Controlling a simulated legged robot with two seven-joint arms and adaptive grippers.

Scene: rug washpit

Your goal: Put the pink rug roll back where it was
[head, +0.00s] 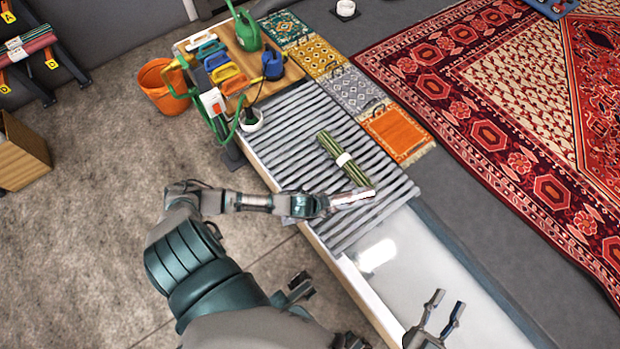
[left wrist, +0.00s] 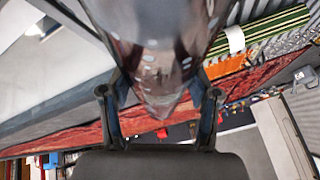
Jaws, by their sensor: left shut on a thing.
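A pink roll with green beside it (head: 38,42) lies on a dark rack at the upper left of the head view. My left gripper (head: 328,204) is over the slatted grate, shut on a pale, glossy, elongated thing (head: 354,197). In the left wrist view this thing (left wrist: 160,65) looks grey and reddish and tapers between the two fingers; I cannot tell what it is. A green striped rug roll (head: 330,142) with a white band lies on the grate beyond the gripper. My right gripper (head: 447,302) is open and empty at the bottom of the head view.
The slatted grate (head: 290,120) covers part of the washpit; pale water (head: 420,270) lies to its lower right. Small rugs and a large red rug (head: 480,110) lie at the right.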

